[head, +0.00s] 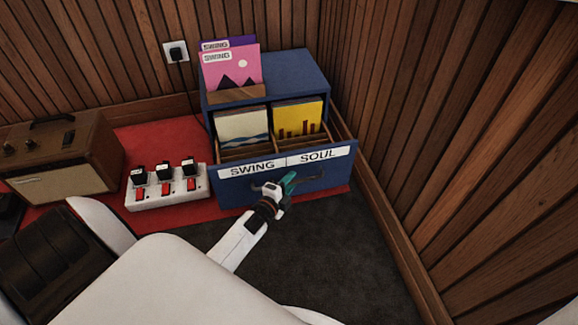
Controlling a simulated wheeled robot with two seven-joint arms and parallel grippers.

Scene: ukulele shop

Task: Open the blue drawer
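The blue drawer (235,192) sits in a blue cabinet (295,69) in the corner. It is pulled out towards me, and its inside shows from above. Its front carries white labels reading SWING (252,169) and SOUL (318,156). A dark handle (315,179) shows on the front, partly hidden by my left gripper (289,182). The gripper's teal fingertips are at the middle of the handle, at or very close to it. I cannot tell whether they are closed around it. My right gripper is out of view.
Record sleeves stand in the drawer, and more (232,72) stand on the cabinet. A white switch box (168,187) and a brown amplifier (72,158) are to the left on a red mat (160,137). A wooden wall (455,130) is close on the right. Grey floor (340,245) in front is clear.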

